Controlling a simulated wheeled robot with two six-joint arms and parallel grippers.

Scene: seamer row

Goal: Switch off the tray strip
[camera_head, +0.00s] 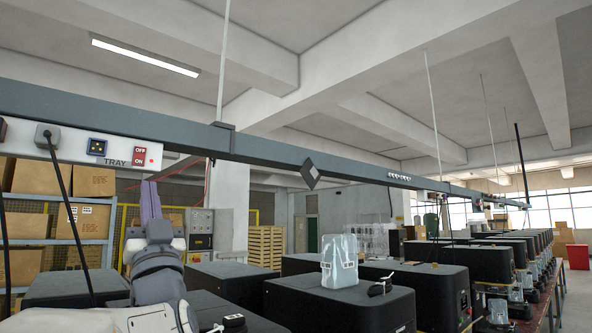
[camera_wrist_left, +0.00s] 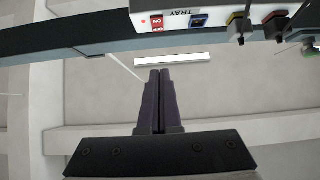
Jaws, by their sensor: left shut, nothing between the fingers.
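The tray strip (camera_head: 73,147) is a white power strip under the grey overhead rail, at the upper left of the head view. It carries the word TRAY, a blue-framed socket and a red OFF/ON switch (camera_head: 140,156). A small red lamp beside the switch glows. The left wrist view shows the strip (camera_wrist_left: 178,21) upside down, with its switch (camera_wrist_left: 157,24) near the end. My left gripper (camera_head: 150,184) has purple fingers, shut and empty, pointing up below the switch and apart from it in the picture. The fingertips (camera_wrist_left: 160,72) also show in the wrist view. My right gripper is out of view.
A dark plug (camera_head: 46,135) with a hanging cord sits in the strip, left of the switch. The grey rail (camera_head: 270,152) runs across the head view. Boxes fill shelves at left.

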